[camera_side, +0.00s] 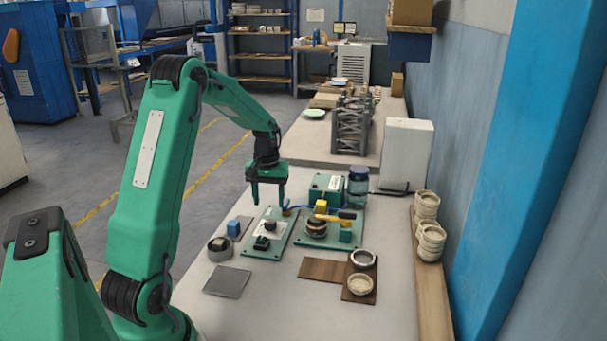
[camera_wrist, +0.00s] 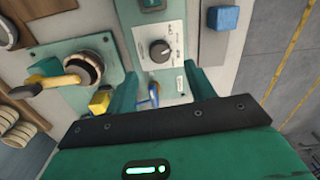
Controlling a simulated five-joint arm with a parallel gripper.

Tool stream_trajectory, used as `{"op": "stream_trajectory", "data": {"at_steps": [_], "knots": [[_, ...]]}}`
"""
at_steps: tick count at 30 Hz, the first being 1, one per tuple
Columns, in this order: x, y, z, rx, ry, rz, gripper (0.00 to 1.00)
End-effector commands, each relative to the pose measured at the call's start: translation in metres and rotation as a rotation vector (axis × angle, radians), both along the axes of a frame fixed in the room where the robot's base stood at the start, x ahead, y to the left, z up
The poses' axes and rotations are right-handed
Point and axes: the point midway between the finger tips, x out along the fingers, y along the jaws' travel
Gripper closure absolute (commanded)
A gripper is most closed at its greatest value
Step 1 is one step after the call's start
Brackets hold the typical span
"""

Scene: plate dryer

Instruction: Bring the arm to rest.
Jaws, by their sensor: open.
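My gripper (camera_side: 268,190) points down above the far left part of the bench (camera_side: 235,315), over the green control plates. In the wrist view my gripper (camera_wrist: 163,82) shows two green fingers spread apart with nothing between them. The fingers look clear of the things below, though their exact height is hard to tell. My arm reaches forward from the near left and bends down at the wrist.
Below are a plate with a black knob (camera_wrist: 160,50), a plate with a yellow-handled valve (camera_wrist: 55,82) and a blue block (camera_wrist: 222,18). A blue-lidded jar (camera_side: 358,188) and a white box (camera_side: 405,153) stand right. Stacked cups (camera_side: 430,240) line the wall side.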

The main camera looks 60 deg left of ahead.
Motion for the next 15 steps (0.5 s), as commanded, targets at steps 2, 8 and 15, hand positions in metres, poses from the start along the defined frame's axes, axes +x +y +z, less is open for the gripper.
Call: {"op": "stream_trajectory", "data": {"at_steps": [2, 8, 15], "knots": [[0.000, 0.000, 0.000, 0.000, 0.000, 0.000, 0.46], [0.001, -0.005, 0.005, 0.006, -0.007, -0.013, 0.46], [0.003, -0.035, 0.035, 0.030, -0.042, -0.087, 0.46]]}}
